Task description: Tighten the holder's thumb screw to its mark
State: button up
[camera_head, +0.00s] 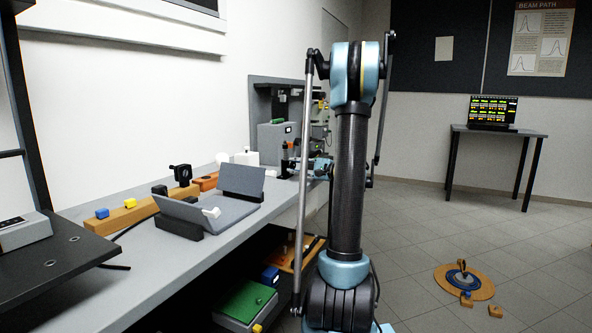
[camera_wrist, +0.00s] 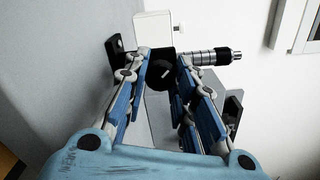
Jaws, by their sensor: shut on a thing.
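In the wrist view, my gripper (camera_wrist: 163,62) has its two blue-and-grey fingers on either side of a dark round knob, which looks like the thumb screw (camera_wrist: 158,78). The gripper is shut on it. A short white line shows on the knob's dark face; I cannot tell whether it lines up with any mark. A white block (camera_wrist: 152,27) and a ribbed silver barrel (camera_wrist: 213,56) are right behind the fingertips. Black holder parts (camera_wrist: 114,47) show to the left. In the head view, my arm reaches to the bench's far end, where the holder is too small to make out.
A long grey bench (camera_head: 235,226) runs along the left wall. It carries a grey open case (camera_head: 212,208), an orange block (camera_head: 205,182) and a wooden rail (camera_head: 128,213). A dark table (camera_head: 500,132) with a screen stands at the back right. A wooden disc (camera_head: 448,285) lies on the floor.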

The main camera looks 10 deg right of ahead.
jog(key=m, duration=0.5)
jog(key=shift+f+m, duration=0.1)
jog(key=shift+m, duration=0.2)
jog(key=m, duration=0.4)
jog(key=shift+m, duration=0.3)
jog(key=o, duration=1.1)
jog(key=shift+d, duration=0.15)
jog(key=v, duration=1.1)
jog(key=shift+s+d, duration=0.2)
jog(key=shift+d, duration=0.1)
jog(key=shift+d+m, duration=0.1)
jog(key=shift+m, duration=0.2)
